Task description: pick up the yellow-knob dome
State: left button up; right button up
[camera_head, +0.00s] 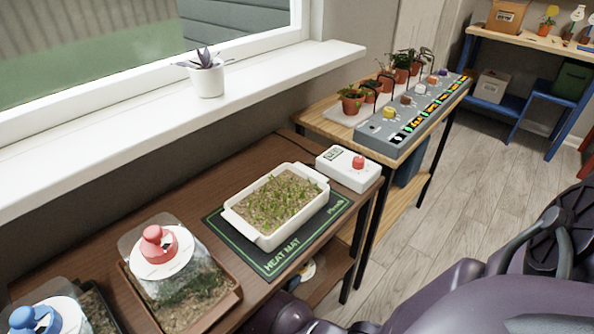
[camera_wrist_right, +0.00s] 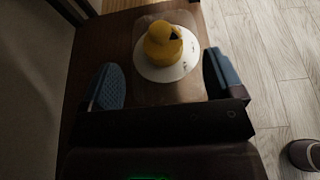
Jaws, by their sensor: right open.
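The yellow-knob dome shows in the right wrist view, with its round yellow knob (camera_wrist_right: 163,45) on a white disc (camera_wrist_right: 178,68). The clear dome (camera_wrist_right: 150,93) below the disc is only faintly visible. My right gripper (camera_wrist_right: 161,68) is open and empty, with one blue-grey finger on each side of the knob in the picture. I cannot tell how much height lies between fingertips and knob.
In the head view a red-knob dome (camera_head: 160,252) and a blue-knob dome (camera_head: 40,316) stand on the brown table. A white seedling tray (camera_head: 262,238) sits on the heat mat (camera_head: 270,262). A white controller box (camera_head: 340,172) is behind it. The windowsill (camera_head: 130,128) overhangs the left.

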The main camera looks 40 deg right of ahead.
jog(key=shift+x, duration=1.25)
jog(key=b+x, duration=0.1)
jog(key=x, duration=0.3)
jog(key=shift+s+a+f+b, duration=0.1)
jog(key=shift+s+f+b, duration=0.05)
jog(key=shift+f+b, duration=0.15)
jog(key=shift+d, duration=0.5)
jog(key=shift+r, duration=0.15)
jog(key=c, duration=1.3)
